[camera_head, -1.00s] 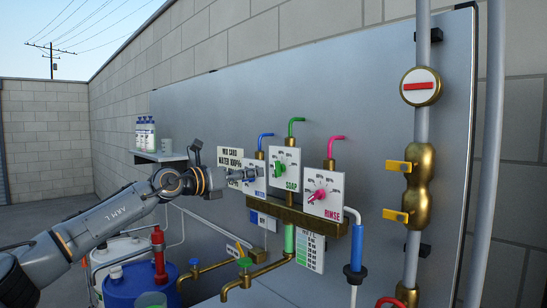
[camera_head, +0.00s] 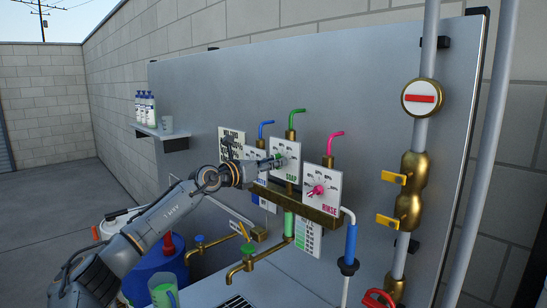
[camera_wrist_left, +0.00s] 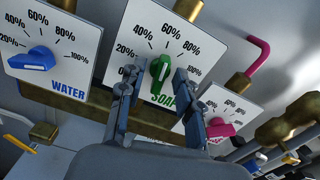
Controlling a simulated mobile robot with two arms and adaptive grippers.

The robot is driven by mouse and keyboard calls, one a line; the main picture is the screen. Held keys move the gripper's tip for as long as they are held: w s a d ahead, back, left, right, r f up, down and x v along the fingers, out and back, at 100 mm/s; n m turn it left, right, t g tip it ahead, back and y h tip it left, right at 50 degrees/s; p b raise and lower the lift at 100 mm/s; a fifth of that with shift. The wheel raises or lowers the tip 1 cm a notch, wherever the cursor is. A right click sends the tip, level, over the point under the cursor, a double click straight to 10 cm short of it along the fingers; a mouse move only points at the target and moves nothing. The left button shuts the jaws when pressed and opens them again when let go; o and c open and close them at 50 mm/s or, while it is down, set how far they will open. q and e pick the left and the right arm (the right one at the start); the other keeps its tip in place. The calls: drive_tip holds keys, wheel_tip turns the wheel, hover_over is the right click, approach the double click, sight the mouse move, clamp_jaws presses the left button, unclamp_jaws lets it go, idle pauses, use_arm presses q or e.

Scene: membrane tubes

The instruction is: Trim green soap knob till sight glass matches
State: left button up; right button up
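The green soap knob (camera_wrist_left: 160,72) sits on the white SOAP dial plate (camera_head: 287,163), its pointer roughly upright in the left wrist view. My left gripper (camera_head: 268,162) is at this dial. In the left wrist view my left gripper (camera_wrist_left: 156,80) has its two fingers apart, one on each side of the knob; I cannot tell if they touch it. The sight glass, a green-filled tube (camera_head: 289,224), hangs below the SOAP plate, beside a green-shaded scale card (camera_head: 308,236). My right gripper is out of view.
The blue water knob (camera_wrist_left: 40,59) and the pink rinse knob (camera_wrist_left: 221,128) flank the soap dial closely. A brass manifold (camera_head: 298,205) runs below the plates. Brass taps (camera_head: 246,264), a blue drum (camera_head: 155,268) and a green-filled jug (camera_head: 163,293) stand below.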

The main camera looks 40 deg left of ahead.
use_arm(q)
clamp_jaws()
idle(0.3)
drive_tip(key=shift+n+p, duration=2.3)
drive_tip(key=shift+n, duration=0.5)
unclamp_jaws()
